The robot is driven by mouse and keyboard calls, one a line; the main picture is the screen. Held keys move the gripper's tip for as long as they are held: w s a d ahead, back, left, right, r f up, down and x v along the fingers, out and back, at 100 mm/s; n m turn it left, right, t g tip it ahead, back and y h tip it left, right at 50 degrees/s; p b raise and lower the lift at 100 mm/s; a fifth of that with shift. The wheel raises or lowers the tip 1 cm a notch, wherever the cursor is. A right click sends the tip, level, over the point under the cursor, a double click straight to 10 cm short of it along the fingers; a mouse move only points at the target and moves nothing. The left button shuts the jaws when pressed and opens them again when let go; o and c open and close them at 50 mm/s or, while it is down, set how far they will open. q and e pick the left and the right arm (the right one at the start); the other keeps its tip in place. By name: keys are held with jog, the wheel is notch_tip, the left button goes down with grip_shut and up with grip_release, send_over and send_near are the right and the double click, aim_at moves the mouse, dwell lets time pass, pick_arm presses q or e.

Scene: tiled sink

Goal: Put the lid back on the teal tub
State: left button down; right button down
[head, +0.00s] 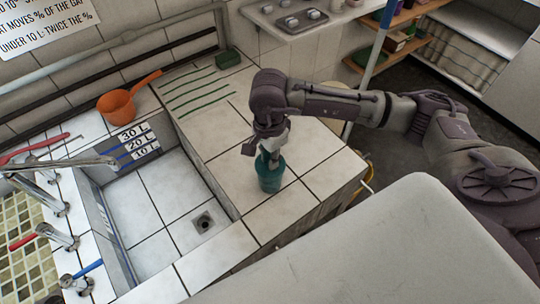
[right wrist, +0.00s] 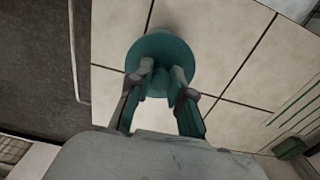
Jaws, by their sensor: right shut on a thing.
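The teal tub (head: 270,180) stands upright on the white tiled ledge to the right of the sink basin. My right gripper (head: 269,158) points down right over the tub's top. In the right wrist view, the gripper (right wrist: 160,75) is shut on the middle of the round teal lid (right wrist: 152,46). The lid covers the view into the tub, and I cannot tell whether it rests fully on the rim. My left gripper is not in view.
The sink basin (head: 150,205) lies left of the ledge. An orange ladle (head: 117,106) sits at the back left, and a green block (head: 228,58) at the ledge's back. Taps (head: 62,237) line the left side. Tiles behind the tub are clear.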

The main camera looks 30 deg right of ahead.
jog(key=shift+b, duration=0.35)
dwell(0.6)
jog(key=shift+f+b, duration=0.15)
jog(key=shift+b, duration=1.05)
dwell(1.5)
dwell(0.4)
jog(key=c, duration=0.5)
grip_release()
jog(key=shift+r+p, duration=1.6)
jog(key=shift+r, duration=1.95)
jog(key=shift+c, duration=0.3)
grip_shut()
